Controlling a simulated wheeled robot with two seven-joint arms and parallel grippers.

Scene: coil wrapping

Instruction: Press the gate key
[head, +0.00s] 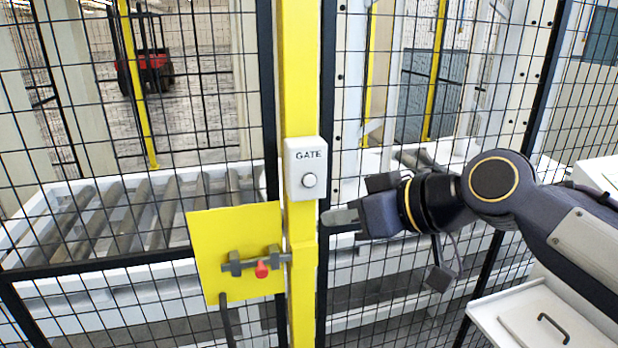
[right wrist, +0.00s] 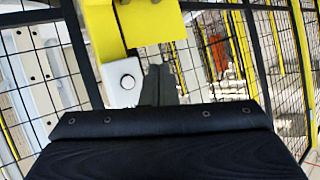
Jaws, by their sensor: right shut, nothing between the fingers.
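The gate key is a round white button (head: 309,181) on a pale box (head: 304,150) marked "GATE", fixed to a yellow post (head: 300,75). My right gripper (head: 332,217) is shut and empty. Its fingertips point left, a little below and to the right of the box in the head view. In the right wrist view, the button (right wrist: 127,81) and its box (right wrist: 115,72) show just left of the shut fingers (right wrist: 161,82). The fingertips look apart from the button. My left gripper is not in view.
A yellow plate (head: 222,230) with a sliding bolt and red knob (head: 262,269) sits left of the post, below the box. Black mesh fence (head: 100,110) spans both sides. Behind it are a roller conveyor (head: 130,215) and a red vehicle (head: 150,72). A white cabinet (head: 500,305) stands at lower right.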

